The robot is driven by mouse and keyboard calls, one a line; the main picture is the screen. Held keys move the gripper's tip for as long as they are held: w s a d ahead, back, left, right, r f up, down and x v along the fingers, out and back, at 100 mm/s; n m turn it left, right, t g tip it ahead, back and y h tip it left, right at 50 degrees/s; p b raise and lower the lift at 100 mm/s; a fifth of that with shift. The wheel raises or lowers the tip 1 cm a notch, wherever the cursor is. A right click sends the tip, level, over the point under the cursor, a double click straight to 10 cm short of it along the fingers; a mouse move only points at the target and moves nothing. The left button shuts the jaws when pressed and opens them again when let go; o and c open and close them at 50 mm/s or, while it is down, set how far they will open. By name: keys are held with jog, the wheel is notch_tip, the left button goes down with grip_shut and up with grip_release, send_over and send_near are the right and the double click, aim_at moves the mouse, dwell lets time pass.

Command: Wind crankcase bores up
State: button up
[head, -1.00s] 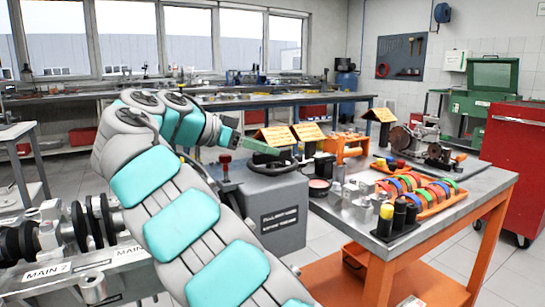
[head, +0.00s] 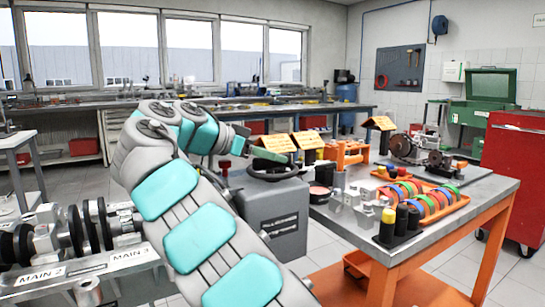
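A crankshaft with black and metal sections (head: 75,232) lies at the lower left on a grey block (head: 95,275) marked "MAIN 2" and "MAIN 3". I cannot tell whether this block is the crankcase, and no bores can be made out. A grey cabinet (head: 268,212) stands at the centre, with a black handwheel (head: 275,173) on top and a red knob (head: 224,165) at its left.
A steel-topped orange bench (head: 450,215) stands at the right, with an orange tray (head: 450,207) of coloured rings, dark cylinders (head: 401,219) and metal blocks (head: 367,213). A red cabinet (head: 517,165) is at far right. Floor shows between the benches.

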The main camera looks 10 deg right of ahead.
grip_shut()
jog(key=shift+s+f+b, duration=0.1)
jog(key=shift+b, duration=0.5)
